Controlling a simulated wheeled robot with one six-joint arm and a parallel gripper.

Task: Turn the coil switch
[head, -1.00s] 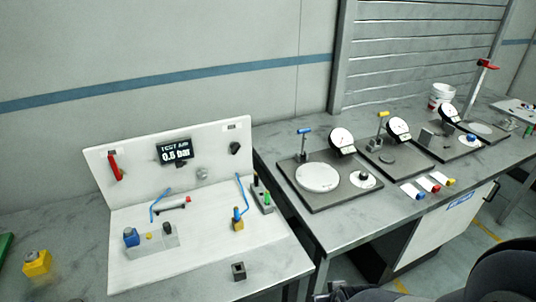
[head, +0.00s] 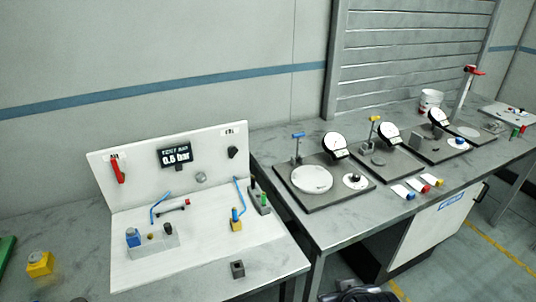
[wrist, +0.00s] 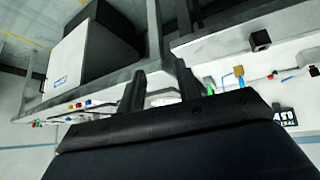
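A white test panel (head: 213,144) stands upright at the back of the left bench. A black knob (head: 233,152) sits at its upper right under a small label; I cannot read which control is the coil switch. A red lever (head: 118,170) is at the panel's upper left, and a dark display (head: 174,155) reads about 0.5 bar. In the wrist view, my gripper (wrist: 160,72) has its two fingers apart with nothing between them. It is clear of the panel, whose display (wrist: 285,116) shows at the right edge. The knob is not clearly visible there.
On the white base are a grey block with a blue cap (head: 133,237), blue tubes and a yellow fitting (head: 236,225). A dark square block (head: 237,269) lies at the front. The right bench carries several dial gauges (head: 334,145) on dark plates.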

